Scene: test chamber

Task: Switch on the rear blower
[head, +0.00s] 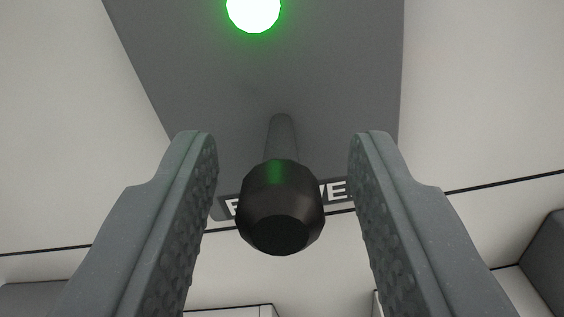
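A lever with a black faceted knob (281,207) sticks out toward me from a grey panel (270,75). Its grey shaft (281,138) runs from the panel to the knob. A lit green lamp (254,12) is on the panel at the top of the view. A dark label (336,192) with white letters is behind the knob, and the knob hides most of its text. My gripper (283,145) is open, with one finger on each side of the knob. A gap shows between the knob and each finger.
White wall panels (480,90) with thin dark seams lie on both sides of the grey panel. A dark grey block (548,262) is at the lower right edge. White box-like shapes (235,311) show at the bottom.

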